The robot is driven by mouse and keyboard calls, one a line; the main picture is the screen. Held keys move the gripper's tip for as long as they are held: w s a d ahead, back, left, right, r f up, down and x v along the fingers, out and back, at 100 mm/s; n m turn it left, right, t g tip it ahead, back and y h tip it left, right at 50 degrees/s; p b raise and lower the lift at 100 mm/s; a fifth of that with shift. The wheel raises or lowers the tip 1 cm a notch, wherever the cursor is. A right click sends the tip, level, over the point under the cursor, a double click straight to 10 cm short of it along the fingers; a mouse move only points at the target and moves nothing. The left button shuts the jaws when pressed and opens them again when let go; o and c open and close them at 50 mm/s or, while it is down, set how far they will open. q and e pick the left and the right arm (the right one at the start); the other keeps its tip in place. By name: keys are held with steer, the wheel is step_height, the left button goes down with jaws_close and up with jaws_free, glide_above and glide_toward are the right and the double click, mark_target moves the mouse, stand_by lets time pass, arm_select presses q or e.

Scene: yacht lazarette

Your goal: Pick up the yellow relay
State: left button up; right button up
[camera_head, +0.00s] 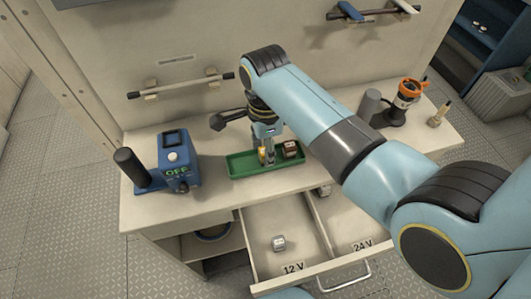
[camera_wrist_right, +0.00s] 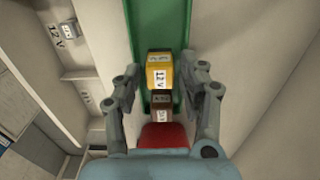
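The yellow relay (camera_head: 262,154) stands in the green tray (camera_head: 238,165) on the workbench. In the right wrist view the yellow relay (camera_wrist_right: 159,73) has a white label reading 12 V and lies between my fingers. My right gripper (camera_head: 267,158) points down into the tray at the yellow relay. In its wrist view the right gripper (camera_wrist_right: 161,76) is open, with a finger on each side and a visible gap to the relay. A brown relay (camera_head: 291,150) with a pale label stands to the right in the same tray. My left gripper is not in view.
The open drawer has a 12 V compartment (camera_head: 265,225) holding a grey relay (camera_head: 279,243), and a 24 V compartment (camera_head: 345,222). A blue device reading OFF (camera_head: 178,160) stands at the left. An orange-topped device (camera_head: 408,95) stands at the right.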

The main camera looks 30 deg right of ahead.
steer(key=c, duration=0.7)
steer(key=shift+r, duration=0.15)
